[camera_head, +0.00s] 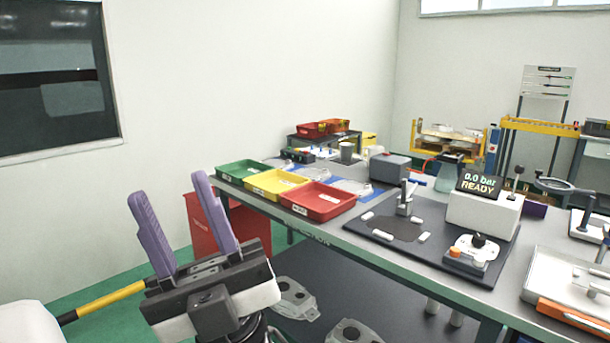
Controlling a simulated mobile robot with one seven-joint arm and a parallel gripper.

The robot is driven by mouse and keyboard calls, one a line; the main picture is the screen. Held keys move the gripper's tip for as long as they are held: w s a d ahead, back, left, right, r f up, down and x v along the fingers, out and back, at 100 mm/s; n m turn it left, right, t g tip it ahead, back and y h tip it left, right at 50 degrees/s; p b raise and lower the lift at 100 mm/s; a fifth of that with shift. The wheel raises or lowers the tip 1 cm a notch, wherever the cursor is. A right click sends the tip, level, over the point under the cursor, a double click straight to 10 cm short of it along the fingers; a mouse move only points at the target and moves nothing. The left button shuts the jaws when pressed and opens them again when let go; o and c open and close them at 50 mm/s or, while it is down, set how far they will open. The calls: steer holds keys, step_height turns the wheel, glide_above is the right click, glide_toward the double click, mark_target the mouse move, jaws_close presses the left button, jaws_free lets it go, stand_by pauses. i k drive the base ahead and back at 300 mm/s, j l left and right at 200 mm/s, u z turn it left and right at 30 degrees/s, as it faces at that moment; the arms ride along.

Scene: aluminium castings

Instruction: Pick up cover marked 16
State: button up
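My gripper (168,186) stands in the lower left, fingers pointing up. Its two purple fingers are apart with nothing between them. It is left of the workbench (372,247) and in front of it. Grey metal castings lie low down under the bench: one (296,299) just right of my gripper, another (354,333) cut off by the bottom edge. Flat pale metal parts (351,187) lie on blue mats behind the trays. I can read no number 16 on any part, so I cannot tell which is the cover marked 16.
Green (243,173), yellow (274,184) and red (318,201) trays line the bench's left end. A black plate with a clamp (404,200) and a display box (484,214) reading "0.0 bar READY" stand right of them. A red bin (203,222) stands behind my gripper.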

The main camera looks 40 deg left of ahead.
mark_target(365, 189)
steer(key=i+j+u, duration=0.45)
steer(key=i+j, duration=0.25)
steer(key=j, duration=0.1)
